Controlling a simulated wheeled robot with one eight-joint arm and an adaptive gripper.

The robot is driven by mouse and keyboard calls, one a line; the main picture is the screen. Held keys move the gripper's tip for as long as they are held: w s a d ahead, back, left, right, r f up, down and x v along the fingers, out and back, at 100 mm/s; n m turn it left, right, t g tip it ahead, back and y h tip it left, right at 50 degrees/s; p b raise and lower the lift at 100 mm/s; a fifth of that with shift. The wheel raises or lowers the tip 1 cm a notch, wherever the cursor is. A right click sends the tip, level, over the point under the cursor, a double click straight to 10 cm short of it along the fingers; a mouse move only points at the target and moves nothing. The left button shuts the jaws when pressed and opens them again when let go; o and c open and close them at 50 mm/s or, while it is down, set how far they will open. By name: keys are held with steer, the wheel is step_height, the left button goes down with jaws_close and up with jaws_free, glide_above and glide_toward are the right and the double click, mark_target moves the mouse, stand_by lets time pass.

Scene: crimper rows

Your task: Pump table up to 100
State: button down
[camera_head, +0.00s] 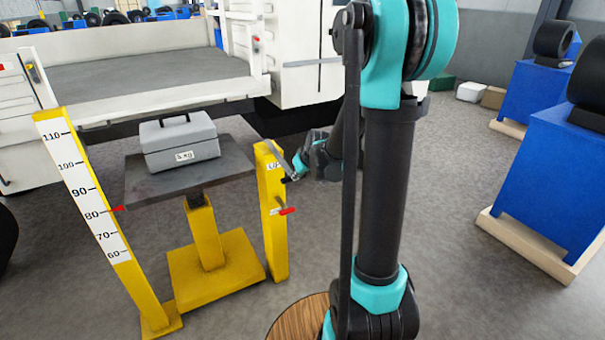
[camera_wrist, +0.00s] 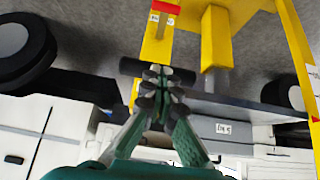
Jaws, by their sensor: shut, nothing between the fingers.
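The lift table (camera_head: 225,160) has a dark flat top on a yellow column and base. The yellow scale post (camera_head: 95,210) stands at its left, and the red pointer (camera_head: 118,208) sits at about the 80 mark. At the right stands a yellow pump post (camera_head: 272,225) with a label near its top and a red lever (camera_head: 287,211) lower down. My gripper (camera_head: 291,174) is shut beside the upper part of this post. In the wrist view its fingertips (camera_wrist: 159,76) overlap a dark bar handle (camera_wrist: 131,68); I cannot tell whether they touch it.
A grey case (camera_head: 180,145) with a handle rests on the table top. A white truck bed (camera_head: 150,75) stands close behind. Blue stands (camera_head: 545,180) holding dark rolls are at the right. The floor between my arm and these stands is clear.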

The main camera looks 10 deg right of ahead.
steer(key=shift+s+f+v, duration=0.15)
steer(key=shift+s+v, duration=0.05)
steer(key=shift+v, duration=1.1)
steer(key=shift+s+f+v, duration=0.15)
steer(key=shift+v, duration=1.15)
steer(key=shift+d, duration=0.15)
stand_by(1.6)
steer(key=w+r+g, duration=0.2)
steer(key=r, duration=0.6)
steer(key=w+a+r+g+h, duration=0.1)
steer(key=w+r, duration=0.2)
steer(key=r, duration=0.4)
steer(key=shift+a+r+g, duration=0.3)
steer(key=shift+r+g, duration=0.1)
steer(key=shift+f, duration=0.15)
steer(key=x, duration=0.3)
steer(key=s+x, duration=0.1)
steer(key=x, duration=0.7)
steer(key=shift+s+d+f, duration=0.15)
steer(key=shift+d+f, duration=0.2)
steer(key=shift+f, duration=0.15)
steer(key=shift+s+d+f, duration=0.1)
steer(key=shift+s+f, duration=0.25)
steer(key=shift+f, duration=0.4)
